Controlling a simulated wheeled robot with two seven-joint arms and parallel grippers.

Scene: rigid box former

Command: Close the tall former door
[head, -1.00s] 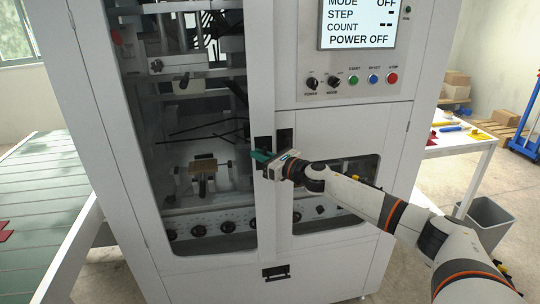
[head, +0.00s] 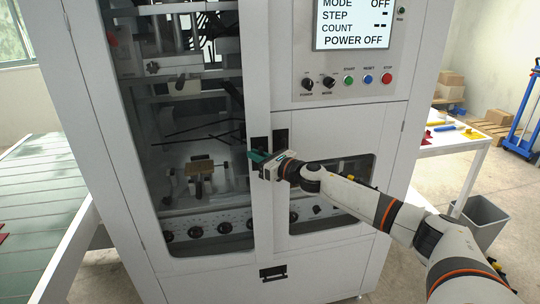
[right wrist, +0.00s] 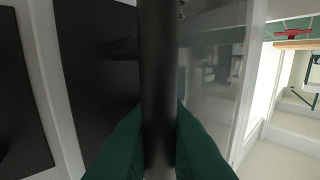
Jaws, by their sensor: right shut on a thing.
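The tall former door (head: 257,80) is a white frame around a large dark window on the left of the machine. It looks about flush with the white front; I cannot tell whether a small gap is left. My right gripper (head: 255,158), with green fingers, is at the door's right edge, just below a black handle plate (head: 260,144). In the right wrist view the green fingers (right wrist: 158,140) are shut on a dark upright handle bar (right wrist: 158,70). The bar hides part of the view. My left gripper is not in view.
A control panel with a screen (head: 352,24) and buttons is at upper right. A smaller windowed door (head: 350,232) is below it. A green-topped conveyor (head: 35,190) is at left. A white table (head: 465,140) and a grey bin (head: 482,218) stand at right.

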